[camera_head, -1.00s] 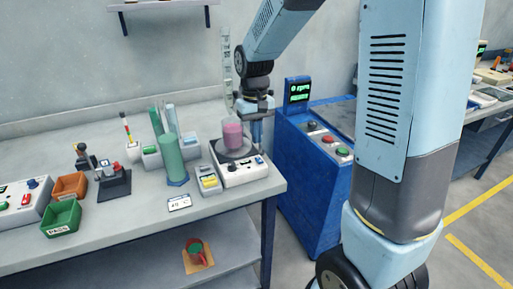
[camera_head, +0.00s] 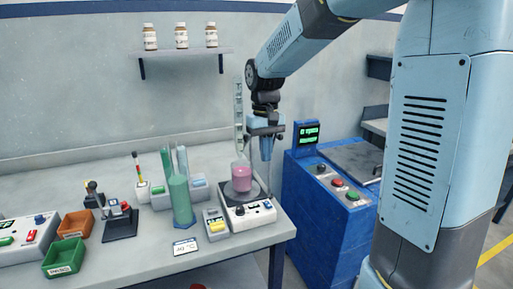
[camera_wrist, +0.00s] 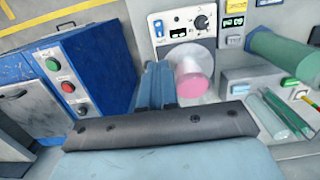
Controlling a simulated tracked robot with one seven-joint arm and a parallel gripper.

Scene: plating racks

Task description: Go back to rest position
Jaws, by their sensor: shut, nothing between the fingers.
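My gripper (camera_head: 266,157) is shut and empty. In the head view it points down just right of a beaker of pink liquid (camera_head: 241,179). The beaker stands on a white stirrer with knobs (camera_head: 248,215) near the bench's right end. In the wrist view my gripper's blue fingers (camera_wrist: 161,85) are together, beside the pink beaker (camera_wrist: 192,78). I cannot tell from these views how far apart they are.
A blue machine (camera_head: 318,215) with buttons and a green-lit screen stands right of the bench. Green cylinders (camera_head: 181,200), a small meter (camera_head: 215,224) and orange and green bins (camera_head: 64,257) occupy the bench (camera_head: 150,262). A shelf (camera_head: 180,53) with several jars hangs above.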

